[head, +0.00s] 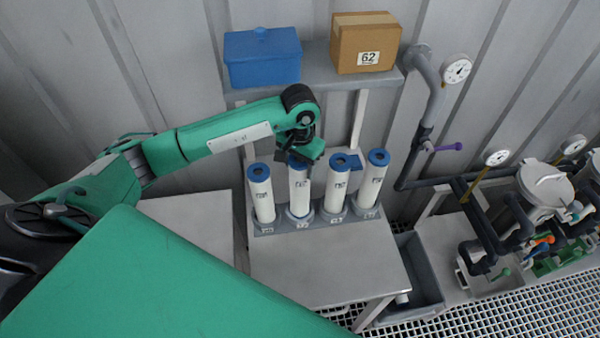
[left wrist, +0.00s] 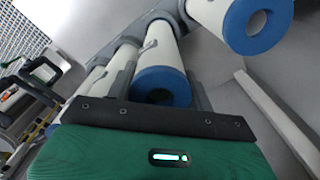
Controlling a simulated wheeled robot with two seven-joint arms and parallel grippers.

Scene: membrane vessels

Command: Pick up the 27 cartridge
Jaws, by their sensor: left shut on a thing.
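Several white cartridges with blue ring caps stand in a row in a grey rack. The second from the left (head: 299,190) has a base tag that looks like 27, though it is too small to read surely. My left gripper (head: 300,157) is at the top of that cartridge and shut on it, hiding part of its blue cap. In the left wrist view the held cartridge's blue cap (left wrist: 162,82) is between the fingers (left wrist: 162,92). The cartridge still appears upright in line with the row. My right gripper is not in view.
Neighbour cartridges (head: 262,193) (head: 336,186) stand close on both sides. The bench (head: 320,275) in front is clear. A shelf above holds a blue box (head: 262,60) and a cardboard box marked 62 (head: 365,45). Pipes and gauges (head: 456,69) are at the right.

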